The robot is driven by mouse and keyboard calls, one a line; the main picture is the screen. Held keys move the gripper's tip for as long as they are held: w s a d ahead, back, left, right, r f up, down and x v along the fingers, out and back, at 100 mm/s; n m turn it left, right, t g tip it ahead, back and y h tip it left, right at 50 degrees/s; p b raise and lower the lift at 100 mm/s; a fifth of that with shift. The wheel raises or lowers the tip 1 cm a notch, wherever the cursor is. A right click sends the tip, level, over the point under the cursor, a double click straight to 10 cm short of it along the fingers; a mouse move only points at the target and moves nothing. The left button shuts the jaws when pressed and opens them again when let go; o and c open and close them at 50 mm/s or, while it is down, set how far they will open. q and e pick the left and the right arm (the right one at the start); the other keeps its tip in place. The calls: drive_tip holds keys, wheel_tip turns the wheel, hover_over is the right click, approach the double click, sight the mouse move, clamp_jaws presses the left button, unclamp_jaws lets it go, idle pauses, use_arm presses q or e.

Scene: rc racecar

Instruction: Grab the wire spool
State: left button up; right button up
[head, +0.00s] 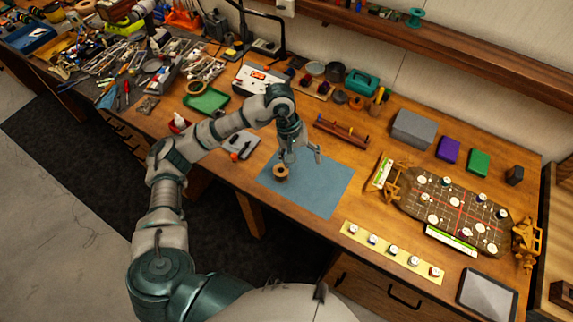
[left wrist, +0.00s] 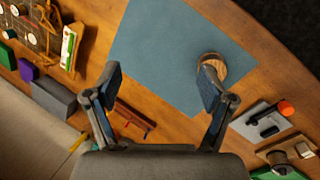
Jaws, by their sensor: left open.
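The wire spool (head: 280,172) is a small round wooden-coloured piece on the blue mat (head: 318,196), near the mat's left side in the head view. In the left wrist view the spool (left wrist: 213,65) lies just beyond the tip of the right-hand finger, which partly covers it. My left gripper (head: 302,156) hangs above the mat, beside the spool. It is open with nothing between its fingers, as the left wrist view (left wrist: 160,82) also shows. I cannot tell whether a finger touches the spool. My right gripper is not in view.
A game-like board (head: 455,212) with round pieces stands at the right. A yellow strip (head: 394,252) with several small jars lies at the front. A grey tool (head: 240,145) is left of the mat, and a brown rack (head: 341,131) stands behind it. The mat's right part is clear.

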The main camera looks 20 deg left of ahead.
use_arm(q)
drive_tip(key=w+a+r+y, duration=0.2)
drive_tip(key=a+y, duration=0.2)
drive_tip(key=a, duration=0.5)
drive_tip(key=p, duration=0.2)
hover_over(281, 171)
wheel_tip(281, 171, down, 11)
drive_tip(key=shift+s+f+m, duration=0.3)
drive_tip(key=shift+s+f, duration=0.15)
wheel_tip(281, 171, down, 5)
drive_tip(key=shift+d+r+p, duration=0.15)
drive_tip(key=shift+r+p, duration=0.05)
drive_tip(key=shift+p, duration=0.5)
drive_tip(key=shift+f, duration=0.35)
drive_tip(key=c, duration=1.3)
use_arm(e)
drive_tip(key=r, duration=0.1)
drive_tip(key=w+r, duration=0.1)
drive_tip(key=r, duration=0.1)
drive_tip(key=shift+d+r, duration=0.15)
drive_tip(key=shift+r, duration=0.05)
